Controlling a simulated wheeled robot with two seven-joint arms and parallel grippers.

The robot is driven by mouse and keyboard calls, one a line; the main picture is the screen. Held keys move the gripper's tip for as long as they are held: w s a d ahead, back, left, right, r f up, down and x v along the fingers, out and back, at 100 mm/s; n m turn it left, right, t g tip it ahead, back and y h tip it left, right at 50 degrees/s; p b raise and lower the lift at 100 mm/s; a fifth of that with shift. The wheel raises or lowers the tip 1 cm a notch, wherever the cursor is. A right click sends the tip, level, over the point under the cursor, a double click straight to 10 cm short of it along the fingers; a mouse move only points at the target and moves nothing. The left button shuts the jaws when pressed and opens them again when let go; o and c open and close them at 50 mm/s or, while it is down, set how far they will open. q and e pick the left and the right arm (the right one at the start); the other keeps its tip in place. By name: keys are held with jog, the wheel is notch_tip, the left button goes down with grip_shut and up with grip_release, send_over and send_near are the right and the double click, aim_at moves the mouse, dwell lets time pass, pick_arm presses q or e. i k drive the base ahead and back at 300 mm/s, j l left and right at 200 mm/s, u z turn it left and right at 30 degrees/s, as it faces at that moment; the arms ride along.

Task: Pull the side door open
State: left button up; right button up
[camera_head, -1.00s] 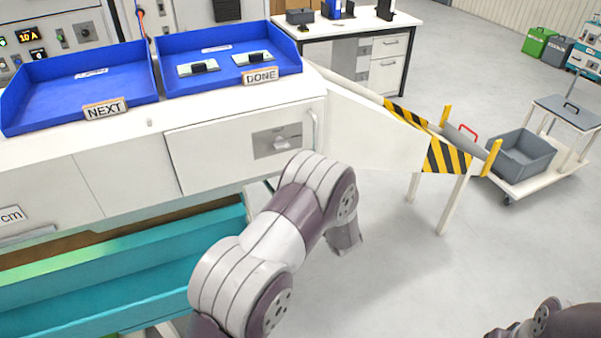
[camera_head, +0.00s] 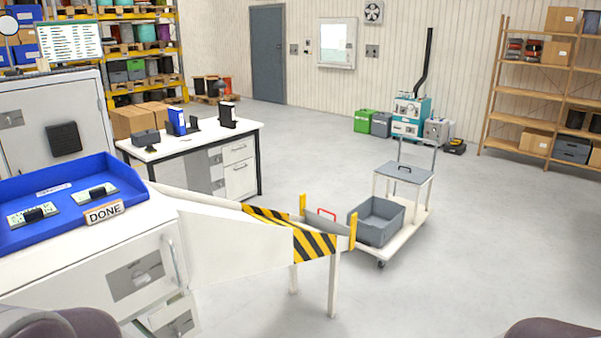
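The white cabinet (camera_head: 75,284) stands at the lower left. Its front panel carries a grey recessed latch plate (camera_head: 136,274). A pale upright bar handle (camera_head: 174,262) is at the cabinet's right end, beside the white chute. The front panel looks closed; I cannot tell which panel the handle belongs to. Parts of my arms show at the bottom left and bottom right edges. Neither gripper is in view.
A blue tray (camera_head: 128,180) with a DONE label sits on the cabinet. A white chute (camera_head: 235,242) with striped ends runs right on legs. A cart (camera_head: 408,232) holds a grey bin (camera_head: 376,222). A desk (camera_head: 190,148) stands behind. The right floor is clear.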

aim_at(103, 280)
jog(key=k+j+u, duration=0.1)
jog(key=u, duration=1.05)
